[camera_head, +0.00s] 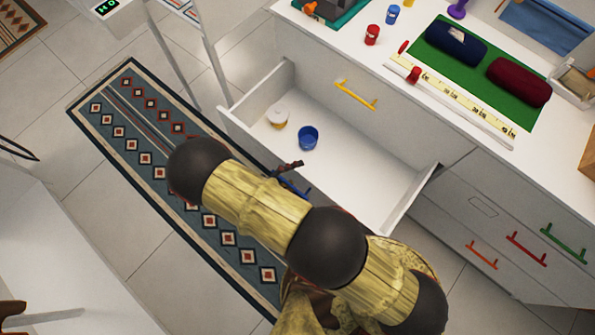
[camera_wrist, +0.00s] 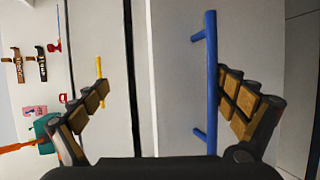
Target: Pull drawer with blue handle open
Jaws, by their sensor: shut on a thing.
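The drawer with the blue handle (camera_wrist: 211,80) stands pulled out from the white cabinet. In the head view its white interior (camera_head: 350,165) shows, and a small part of the blue handle (camera_head: 293,186) peeks out beside my arm. My gripper (camera_wrist: 163,82) is at the drawer front, with the handle between its fingers in the wrist view. The handle is close to the right finger, and my jaws are shut on it. In the head view my arm hides most of the drawer front and gripper.
A white cup with a yellowish band (camera_head: 278,118) and a blue cup (camera_head: 308,138) are inside the drawer. A yellow-handled drawer (camera_head: 356,95) is behind it. Red (camera_head: 525,248), orange (camera_head: 482,255) and green (camera_head: 563,243) handles are at right. A patterned rug (camera_head: 130,120) covers the floor.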

